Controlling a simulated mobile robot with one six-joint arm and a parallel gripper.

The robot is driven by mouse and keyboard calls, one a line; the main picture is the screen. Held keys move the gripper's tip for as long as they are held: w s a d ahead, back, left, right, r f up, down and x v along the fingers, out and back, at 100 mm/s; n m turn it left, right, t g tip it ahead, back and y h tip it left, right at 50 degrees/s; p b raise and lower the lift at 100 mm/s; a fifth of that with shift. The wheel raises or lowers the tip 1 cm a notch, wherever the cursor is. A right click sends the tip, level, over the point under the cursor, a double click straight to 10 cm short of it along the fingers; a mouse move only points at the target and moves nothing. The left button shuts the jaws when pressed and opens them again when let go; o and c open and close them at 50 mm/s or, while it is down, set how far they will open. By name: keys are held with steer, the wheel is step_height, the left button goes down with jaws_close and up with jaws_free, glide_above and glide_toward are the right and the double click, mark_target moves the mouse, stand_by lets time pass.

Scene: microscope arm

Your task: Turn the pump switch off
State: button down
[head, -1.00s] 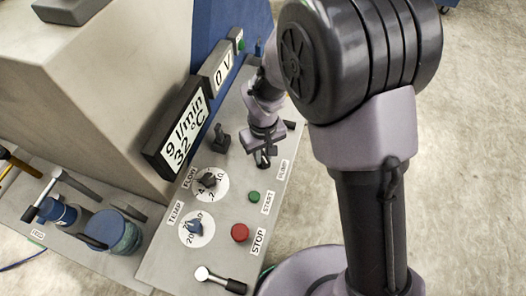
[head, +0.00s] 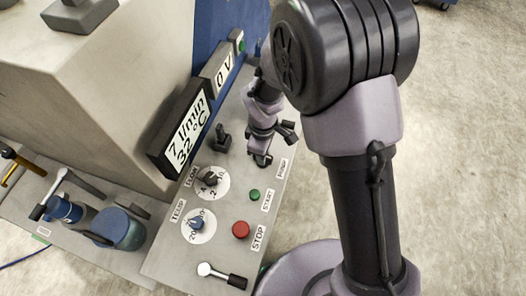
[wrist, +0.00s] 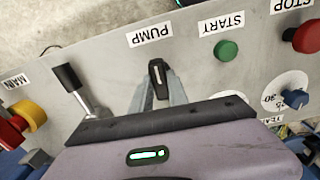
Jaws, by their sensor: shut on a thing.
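The pump switch (wrist: 157,74) is a small black knob with a white line, just below the PUMP label (wrist: 150,35) in the wrist view. My gripper (wrist: 160,88) is shut on it, with one finger along each side. The white line runs nearly up and down in that view. In the head view my gripper (head: 261,159) is down at the panel beside the PUMP label (head: 283,168), and it hides the switch.
A display (head: 182,130) reads 7 l/min and 32 °C. A metal lever (wrist: 85,95) stands left of my fingers.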

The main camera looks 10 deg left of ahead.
steer(key=shift+n, duration=0.4)
steer(key=c, duration=1.3)
jaws_free()
step_height(320, 180, up, 18)
steer(key=p, duration=0.4)
steer(key=shift+f+p, duration=0.25)
steer(key=shift+p, duration=0.1)
